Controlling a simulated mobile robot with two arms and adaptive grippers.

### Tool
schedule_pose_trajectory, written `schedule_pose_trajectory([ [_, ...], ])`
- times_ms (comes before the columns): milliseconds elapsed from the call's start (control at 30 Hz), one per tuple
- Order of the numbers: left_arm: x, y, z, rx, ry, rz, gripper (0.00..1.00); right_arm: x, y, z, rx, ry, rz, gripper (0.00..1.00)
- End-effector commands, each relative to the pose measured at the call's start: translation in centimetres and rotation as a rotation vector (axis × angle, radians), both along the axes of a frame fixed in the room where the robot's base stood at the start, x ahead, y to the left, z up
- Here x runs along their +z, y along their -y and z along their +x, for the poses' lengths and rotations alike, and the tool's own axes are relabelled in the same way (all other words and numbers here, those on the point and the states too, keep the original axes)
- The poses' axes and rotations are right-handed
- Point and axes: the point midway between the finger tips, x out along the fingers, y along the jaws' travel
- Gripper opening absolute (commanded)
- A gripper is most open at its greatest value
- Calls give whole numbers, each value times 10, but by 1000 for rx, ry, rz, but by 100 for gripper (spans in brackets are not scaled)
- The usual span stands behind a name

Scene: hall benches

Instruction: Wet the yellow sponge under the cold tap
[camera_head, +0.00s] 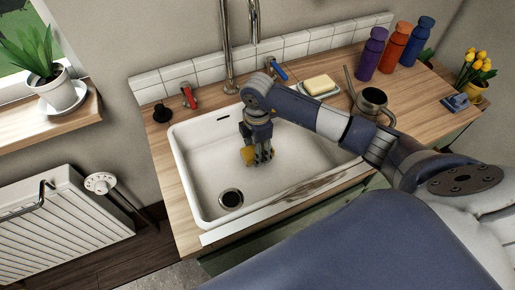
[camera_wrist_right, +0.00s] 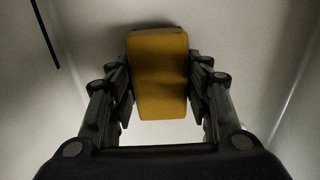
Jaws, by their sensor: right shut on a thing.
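The yellow sponge (camera_head: 247,155) is inside the white sink (camera_head: 188,150), partly hidden by my right gripper (camera_head: 261,157). My right gripper points down into the basin and is shut on the sponge. In the right wrist view the sponge (camera_wrist_right: 158,75) sits between the two fingers of the gripper (camera_wrist_right: 160,90). The tap spout (camera_head: 254,25) hangs above the back of the sink. A blue-handled tap (camera_head: 277,69) is behind the sink to the right, and a red-handled tap (camera_head: 188,97) is to the left. My left gripper is not in view.
A drain (camera_head: 231,198) is at the basin's front left. On the right counter are a soap dish with a yellow bar (camera_head: 319,86), a metal watering can (camera_head: 371,103) and several bottles (camera_head: 371,54). A radiator (camera_head: 60,215) stands at the left.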

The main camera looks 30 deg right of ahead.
Motion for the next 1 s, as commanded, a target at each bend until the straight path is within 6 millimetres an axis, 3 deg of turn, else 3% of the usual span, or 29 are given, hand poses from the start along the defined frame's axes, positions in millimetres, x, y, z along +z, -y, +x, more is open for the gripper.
schedule_pose_trajectory([
  [200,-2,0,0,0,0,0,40,-4,0,0,0,0,0,28],
  [233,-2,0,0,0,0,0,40,-4,0,0,0,0,0,48],
  [333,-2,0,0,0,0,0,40,-4,0,0,0,0,0,69],
  [733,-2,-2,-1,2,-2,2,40,0,0,0,0,1,0,69],
  [1000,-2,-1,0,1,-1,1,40,42,0,1,0,3,1,69],
])
